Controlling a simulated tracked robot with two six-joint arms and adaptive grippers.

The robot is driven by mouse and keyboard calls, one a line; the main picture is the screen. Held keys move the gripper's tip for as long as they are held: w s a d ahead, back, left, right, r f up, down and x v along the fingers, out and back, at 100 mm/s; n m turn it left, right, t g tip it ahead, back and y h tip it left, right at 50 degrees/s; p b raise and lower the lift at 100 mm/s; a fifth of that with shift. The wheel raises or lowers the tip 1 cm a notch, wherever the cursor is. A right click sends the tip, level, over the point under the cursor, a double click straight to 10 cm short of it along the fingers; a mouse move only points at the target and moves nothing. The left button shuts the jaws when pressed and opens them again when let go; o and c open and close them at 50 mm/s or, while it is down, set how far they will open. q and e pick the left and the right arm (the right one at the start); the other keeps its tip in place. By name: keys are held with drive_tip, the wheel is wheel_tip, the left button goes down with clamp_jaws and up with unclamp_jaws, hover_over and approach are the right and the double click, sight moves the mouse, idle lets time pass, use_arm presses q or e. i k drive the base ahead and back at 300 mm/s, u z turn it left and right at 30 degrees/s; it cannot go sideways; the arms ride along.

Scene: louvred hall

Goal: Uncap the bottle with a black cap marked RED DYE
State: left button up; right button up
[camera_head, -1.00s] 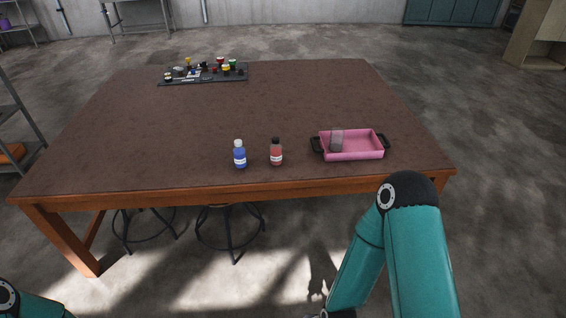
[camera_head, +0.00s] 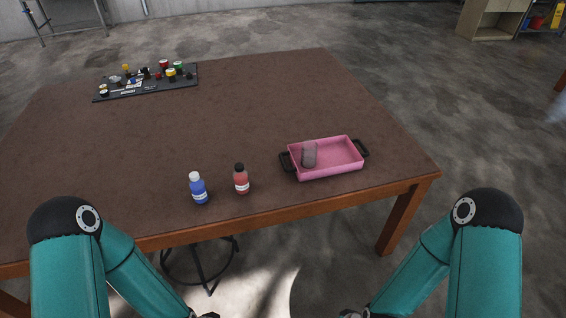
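A small bottle with red contents, a white label and a black cap (camera_head: 241,180) stands upright near the table's front edge. Its label is too small to read. A blue bottle with a white cap (camera_head: 198,189) stands upright just to its left. Both of my arms show at the bottom of the head view, one at each side, bent downward below the table edge. Only dark bits at the lower ends of the arms show at the frame's bottom edge, so whether the grippers are open or shut cannot be seen. Nothing touches either bottle.
A pink tray with black handles (camera_head: 345,171) sits right of the bottles, with a clear glass (camera_head: 309,154) in it. A dark board with several small items (camera_head: 150,92) lies at the table's back left. The brown table (camera_head: 260,110) is otherwise clear.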

sight(242, 182)
drive_tip(key=i, duration=1.15)
drive_tip(key=u, duration=0.45)
